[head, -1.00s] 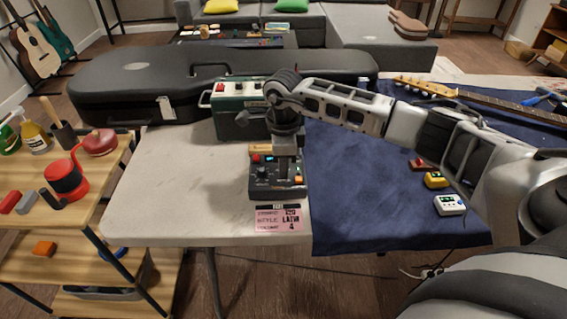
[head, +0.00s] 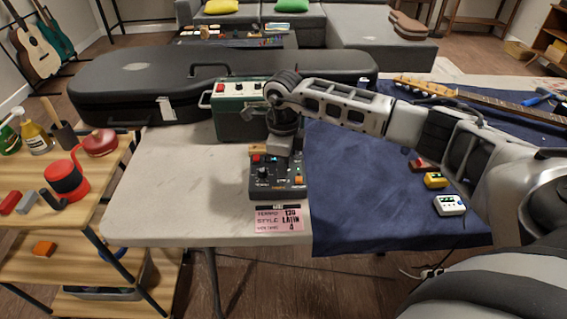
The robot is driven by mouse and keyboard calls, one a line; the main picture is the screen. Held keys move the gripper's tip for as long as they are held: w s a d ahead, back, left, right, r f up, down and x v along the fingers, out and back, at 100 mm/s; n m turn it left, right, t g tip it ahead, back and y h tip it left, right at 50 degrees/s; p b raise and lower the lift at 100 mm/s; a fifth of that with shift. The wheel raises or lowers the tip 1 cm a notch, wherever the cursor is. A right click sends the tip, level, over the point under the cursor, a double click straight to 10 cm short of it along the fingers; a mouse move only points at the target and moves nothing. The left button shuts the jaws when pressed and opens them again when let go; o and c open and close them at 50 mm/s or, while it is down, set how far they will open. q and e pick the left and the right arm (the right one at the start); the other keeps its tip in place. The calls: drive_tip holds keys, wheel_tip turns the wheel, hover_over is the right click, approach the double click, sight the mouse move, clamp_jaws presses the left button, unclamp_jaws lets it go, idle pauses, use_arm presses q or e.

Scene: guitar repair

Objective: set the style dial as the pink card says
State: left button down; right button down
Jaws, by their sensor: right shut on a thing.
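The pink card (head: 279,220) lies at the table's front edge; its style line reads LATIN. Behind it stands a small dark control box (head: 262,189) with several small knobs, a red light and an orange button (head: 299,180). My right gripper (head: 281,153) reaches down over the back part of the box and is shut on a small part there, which looks like a dial. The fingers hide this part, so I cannot read its setting. My left gripper is not in view.
A green amplifier (head: 228,122) stands just behind the box, and a black guitar case (head: 130,85) lies behind that. Small pedals (head: 449,205) sit on the blue cloth (head: 350,220) at right. The pale tabletop (head: 180,190) at left is clear.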

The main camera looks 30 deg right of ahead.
drive_tip(key=c, duration=1.6)
unclamp_jaws()
drive_tip(key=shift+c, duration=0.2)
drive_tip(key=shift+r, duration=0.15)
wheel_tip(320, 180, up, 16)
drive_tip(key=shift+a+f, duration=0.1)
drive_tip(key=shift+f, duration=0.1)
